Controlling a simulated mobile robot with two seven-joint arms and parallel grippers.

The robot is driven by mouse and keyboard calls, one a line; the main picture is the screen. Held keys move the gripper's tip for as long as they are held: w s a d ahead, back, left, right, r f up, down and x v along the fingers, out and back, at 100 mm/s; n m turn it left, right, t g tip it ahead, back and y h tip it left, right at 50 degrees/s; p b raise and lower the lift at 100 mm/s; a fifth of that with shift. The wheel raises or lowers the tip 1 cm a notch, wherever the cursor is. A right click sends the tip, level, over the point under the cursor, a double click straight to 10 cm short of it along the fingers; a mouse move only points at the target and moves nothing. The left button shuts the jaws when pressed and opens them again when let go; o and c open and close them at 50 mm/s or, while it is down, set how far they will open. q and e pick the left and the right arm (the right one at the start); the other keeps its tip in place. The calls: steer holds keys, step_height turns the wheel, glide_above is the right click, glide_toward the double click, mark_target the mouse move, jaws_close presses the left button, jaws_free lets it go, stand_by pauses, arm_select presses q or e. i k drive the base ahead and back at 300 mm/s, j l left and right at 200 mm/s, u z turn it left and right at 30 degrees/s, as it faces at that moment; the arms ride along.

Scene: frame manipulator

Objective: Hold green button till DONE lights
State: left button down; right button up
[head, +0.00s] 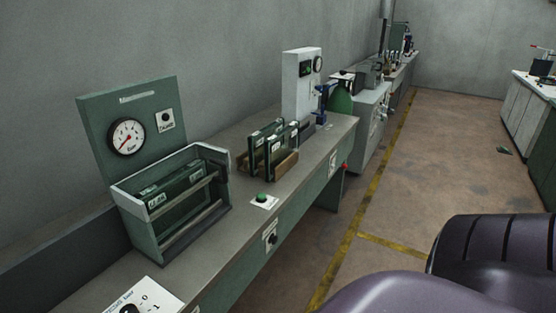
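The green button (262,197) sits on a small white plate on the grey workbench top (240,215), near its front edge. Nothing touches it. A green panel (128,105) stands at the back left of the bench with a round dial gauge (127,136) and a small white labelled plate with a dark lamp or knob (166,120). Its label is too small to read surely, and no light shows on it. Neither of my grippers is in view.
A green frame box (190,222) stands left of the button. Green frames in a wooden holder (285,165) stand behind it. A white label with a dark knob (140,302) lies at the front left. Purple-grey rounded shapes fill the lower right. The floor beside the bench is open.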

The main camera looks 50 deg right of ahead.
mark_target(262, 196)
steer(key=z, duration=1.55)
steer(key=i+l+u, duration=0.1)
steer(key=l, duration=0.25)
steer(key=i+l+u, duration=0.1)
steer(key=i+l, duration=0.2)
steer(key=i+l+u, duration=0.1)
steer(key=l, duration=0.4)
steer(key=i+l, duration=0.25)
steer(key=l, duration=0.2)
steer(key=i+l+u, duration=0.15)
steer(key=l, duration=0.25)
steer(key=i+l+u, duration=0.1)
steer(key=l, duration=0.3)
steer(key=i+l+u, duration=0.1)
steer(key=l, duration=0.35)
steer(key=i+l+u, duration=0.1)
steer(key=l, duration=0.35)
steer(key=i, duration=0.1)
